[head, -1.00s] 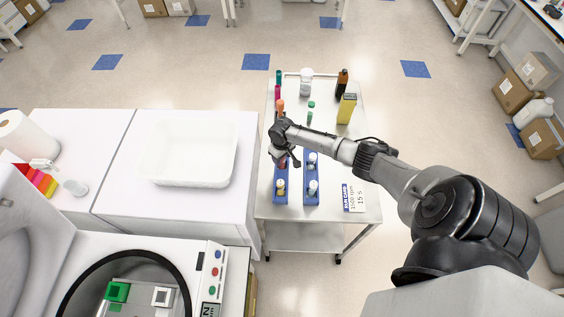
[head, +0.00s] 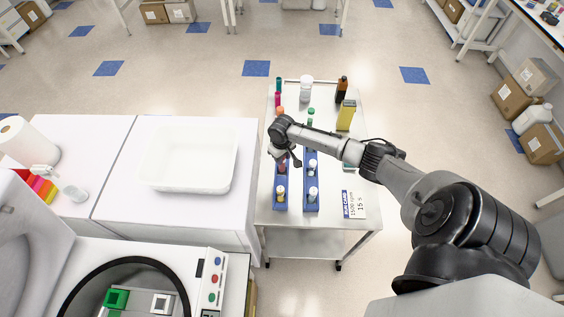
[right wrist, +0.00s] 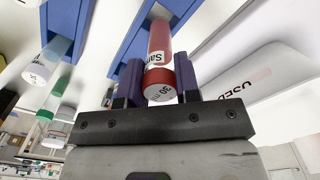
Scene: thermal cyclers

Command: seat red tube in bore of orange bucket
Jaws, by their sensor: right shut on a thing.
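The red tube (right wrist: 159,45) has a white label and shows close up in the right wrist view. My right gripper (right wrist: 158,75) is shut on it near its capped end, with one dark finger on each side. The tube's far end is over or in a blue rack (right wrist: 133,45); I cannot tell how deep. In the head view my right gripper (head: 283,161) is at the far part of the left blue rack (head: 282,207) on the cart, largely covering the tube. I cannot make out an orange bucket. My left gripper is not in view.
A second blue rack (head: 311,207) with capped tubes stands to the right. Bottles and a yellow box (head: 346,115) stand at the cart's far end. A white tray (head: 190,183) is on the left bench. The open centrifuge (head: 80,290) holds green and white buckets.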

